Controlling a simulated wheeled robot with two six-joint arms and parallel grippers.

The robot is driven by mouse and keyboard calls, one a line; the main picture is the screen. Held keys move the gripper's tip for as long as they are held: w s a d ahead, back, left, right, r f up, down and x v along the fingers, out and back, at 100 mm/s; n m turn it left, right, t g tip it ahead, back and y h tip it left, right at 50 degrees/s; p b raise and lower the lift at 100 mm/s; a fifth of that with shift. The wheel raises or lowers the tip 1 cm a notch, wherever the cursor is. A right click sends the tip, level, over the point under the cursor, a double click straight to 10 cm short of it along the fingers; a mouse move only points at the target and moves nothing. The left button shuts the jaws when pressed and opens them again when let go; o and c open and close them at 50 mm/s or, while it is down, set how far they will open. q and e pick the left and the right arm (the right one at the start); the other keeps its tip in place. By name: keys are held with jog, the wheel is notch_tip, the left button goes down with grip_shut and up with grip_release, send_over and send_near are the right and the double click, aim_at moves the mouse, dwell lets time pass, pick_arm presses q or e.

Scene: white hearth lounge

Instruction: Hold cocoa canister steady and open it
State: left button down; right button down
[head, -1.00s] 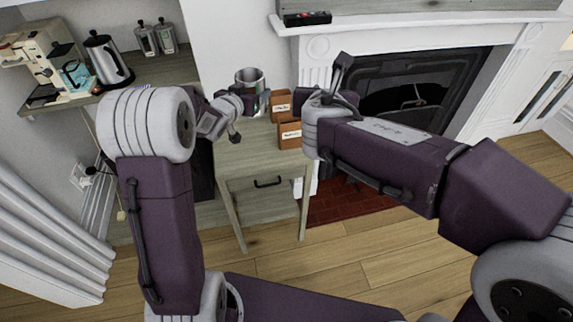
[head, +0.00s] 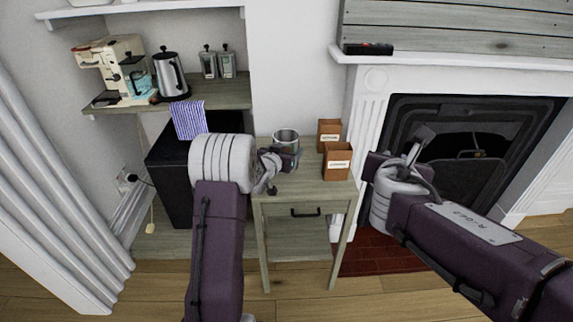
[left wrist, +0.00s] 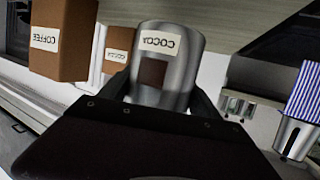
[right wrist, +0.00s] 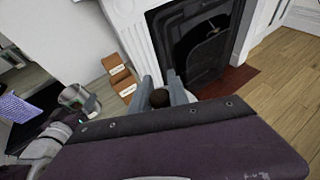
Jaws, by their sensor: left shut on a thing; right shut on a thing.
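The silver cocoa canister (head: 286,136) stands on the small side table (head: 300,190), and its top looks open. In the left wrist view the canister (left wrist: 168,60) shows its COCOA label upside down above a brown window. My left gripper (head: 289,158) is shut around the canister's side. My right gripper (head: 374,166) is apart from it, to the right in front of the fireplace. In the right wrist view its fingers (right wrist: 164,92) are shut on a dark brown round knob (right wrist: 160,98), apparently the lid's. A pale edge shows behind the knob; most of the lid is hidden.
Two brown labelled boxes, a nearer one (head: 337,161) and a farther one (head: 329,133), stand right of the canister. A kettle (head: 170,75) and coffee machine (head: 112,70) are on the left counter. The fireplace (head: 470,140) is at right. The table's front is clear.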

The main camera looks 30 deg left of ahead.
pick_arm(q)
notch_tip(320, 180, down, 3)
jog(key=shift+s+f+b, duration=0.1)
jog(key=shift+b, duration=0.6)
pick_arm(e)
jog(key=shift+s+f, duration=0.15)
jog(key=shift+f, duration=0.45)
pick_arm(q)
jog(key=shift+f, duration=0.25)
jog(key=shift+r, duration=0.15)
jog(key=shift+c, duration=0.7)
grip_release()
jog(key=shift+f, duration=0.2)
pick_arm(e)
jog(key=shift+f, duration=0.1)
